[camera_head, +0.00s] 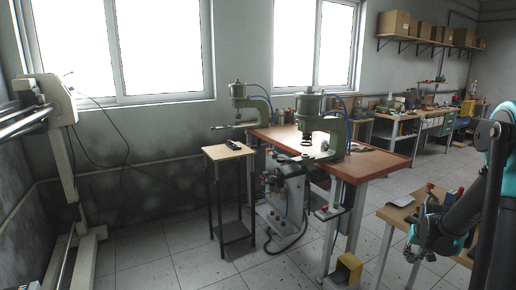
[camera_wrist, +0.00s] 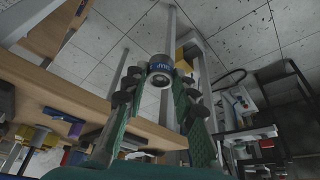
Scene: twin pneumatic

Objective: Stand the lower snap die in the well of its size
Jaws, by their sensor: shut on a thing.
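In the wrist view, a short round die (camera_wrist: 161,68) with a metal body, a blue band with pale lettering and a dark hollow end sits between the fingertips. My gripper (camera_wrist: 160,82) is shut on it, with the black pads on either side of it. It is held beside the edge of a wooden bench top, with floor tiles behind. In the head view my gripper (camera_head: 432,226) is at the lower right over the small wooden table (camera_head: 395,213); the die cannot be made out there. I cannot tell which well matches its size.
In the wrist view, blue, yellow and red pieces (camera_wrist: 64,118) lie along the wooden bench top (camera_wrist: 65,88). Two green presses (camera_head: 312,108) stand on the red-brown bench (camera_head: 372,165) at the centre. Open floor lies at the front left.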

